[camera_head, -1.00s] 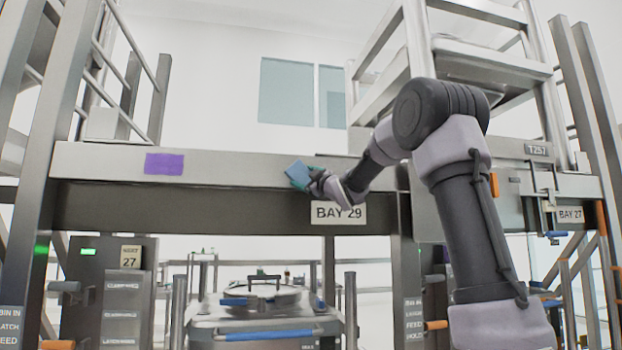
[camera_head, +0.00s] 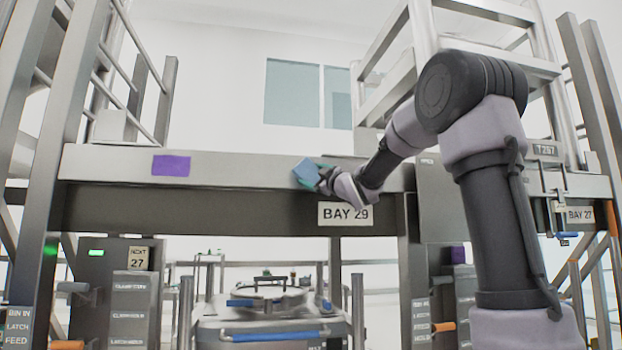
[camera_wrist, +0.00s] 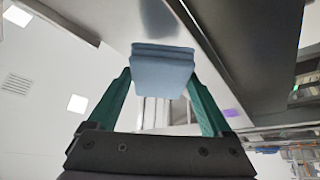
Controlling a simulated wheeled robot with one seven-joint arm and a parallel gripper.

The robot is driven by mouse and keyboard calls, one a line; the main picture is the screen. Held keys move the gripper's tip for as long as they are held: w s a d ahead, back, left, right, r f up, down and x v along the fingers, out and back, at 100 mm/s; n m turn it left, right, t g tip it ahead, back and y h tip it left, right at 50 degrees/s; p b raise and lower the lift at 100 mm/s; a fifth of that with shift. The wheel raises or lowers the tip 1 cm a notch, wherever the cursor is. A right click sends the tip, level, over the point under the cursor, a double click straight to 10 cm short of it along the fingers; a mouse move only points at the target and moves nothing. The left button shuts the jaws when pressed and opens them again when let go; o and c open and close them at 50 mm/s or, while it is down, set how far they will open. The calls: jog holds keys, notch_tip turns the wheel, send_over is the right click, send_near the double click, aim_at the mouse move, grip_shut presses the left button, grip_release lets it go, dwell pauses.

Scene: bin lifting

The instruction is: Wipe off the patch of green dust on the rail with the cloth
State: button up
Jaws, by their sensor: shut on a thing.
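The rail (camera_head: 240,168) is a long grey beam across the head view. My gripper (camera_head: 314,176) is shut on a folded blue cloth (camera_head: 306,170) in front of the rail, above the "BAY 29" sign. In the wrist view the cloth (camera_wrist: 162,72) sits between the green fingers, its far end at the rail face (camera_wrist: 105,22); I cannot tell whether it touches. No green dust shows on the visible rail; anything behind the cloth and gripper is hidden. A purple patch (camera_head: 171,165) is on the rail well left of the cloth.
The "BAY 29" sign (camera_head: 345,213) hangs just below my gripper. A grey bin with a blue handle (camera_head: 270,336) stands beneath the rail. Uprights and railings flank both sides. The rail face between the cloth and the purple patch is clear.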

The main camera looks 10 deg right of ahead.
jog(key=shift+s, duration=0.2)
jog(key=shift+s, duration=1.5)
